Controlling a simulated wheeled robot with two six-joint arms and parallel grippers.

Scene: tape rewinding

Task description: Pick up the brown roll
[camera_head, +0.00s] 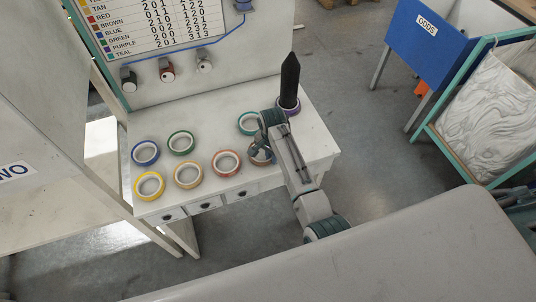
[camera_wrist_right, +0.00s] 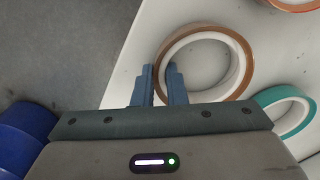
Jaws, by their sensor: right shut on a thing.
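The brown roll (camera_wrist_right: 240,55) is a tape ring with a white inner core. In the head view the brown roll (camera_head: 269,162) is at the right end of the front row on the white table, partly hidden by my gripper. My right gripper (camera_wrist_right: 160,88) is shut on the roll's near-left wall, with one finger outside the ring and one inside. It also shows in the head view (camera_head: 259,150). I cannot tell whether the roll is lifted off the table. My left gripper is not in view.
The white table (camera_head: 215,125) also holds yellow (camera_head: 149,186), tan (camera_head: 188,163), red (camera_head: 226,152), blue (camera_head: 145,142), green (camera_head: 181,132) and teal (camera_head: 241,123) rolls. A black cone (camera_head: 289,80) stands at a purple roll (camera_head: 294,111) at the right.

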